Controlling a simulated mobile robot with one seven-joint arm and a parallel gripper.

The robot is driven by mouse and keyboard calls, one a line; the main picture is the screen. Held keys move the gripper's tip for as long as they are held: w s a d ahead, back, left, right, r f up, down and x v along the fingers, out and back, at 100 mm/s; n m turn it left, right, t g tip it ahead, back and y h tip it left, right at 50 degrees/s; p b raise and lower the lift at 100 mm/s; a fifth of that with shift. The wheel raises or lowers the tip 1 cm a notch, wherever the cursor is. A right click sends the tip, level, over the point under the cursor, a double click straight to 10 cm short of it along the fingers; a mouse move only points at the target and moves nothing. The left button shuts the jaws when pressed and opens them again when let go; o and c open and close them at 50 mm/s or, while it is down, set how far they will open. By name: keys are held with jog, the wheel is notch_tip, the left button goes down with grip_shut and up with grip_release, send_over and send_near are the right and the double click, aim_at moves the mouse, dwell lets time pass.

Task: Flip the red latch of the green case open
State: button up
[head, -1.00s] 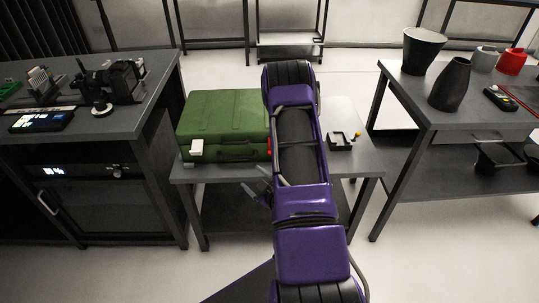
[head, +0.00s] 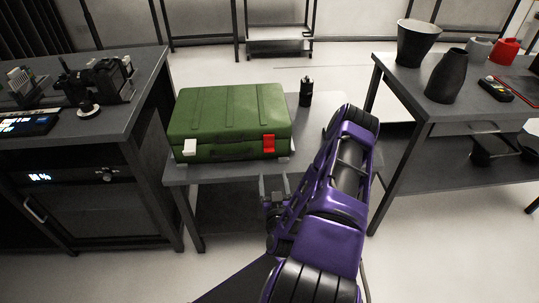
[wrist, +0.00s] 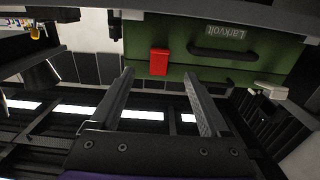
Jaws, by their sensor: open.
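The green case (head: 230,110) lies closed on a low grey table. Its red latch (head: 269,144) is on the front face at the right, looking flat against the case. A white latch (head: 190,148) is at the front left. My gripper (head: 273,184) is in front of and below the red latch, apart from the case. The wrist view is upside down and shows the red latch (wrist: 159,62) between and just beyond the open, empty fingers (wrist: 159,76). The white latch (wrist: 271,90) and the case's dark handle (wrist: 221,51) show to the right there.
The low table (head: 190,174) carries a small black bottle (head: 306,93) behind the case at right. A bench (head: 130,100) with instruments stands left. Another table (head: 455,103) with a dark vase (head: 447,78) stands right. The floor in front is partly clear.

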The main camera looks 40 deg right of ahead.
aim_at(269, 152)
jog(key=b+x, duration=0.1)
jog(key=x, duration=1.1)
jog(key=shift+a, duration=0.1)
jog(key=shift+c, duration=0.2)
grip_shut()
jog(key=shift+r, duration=0.15)
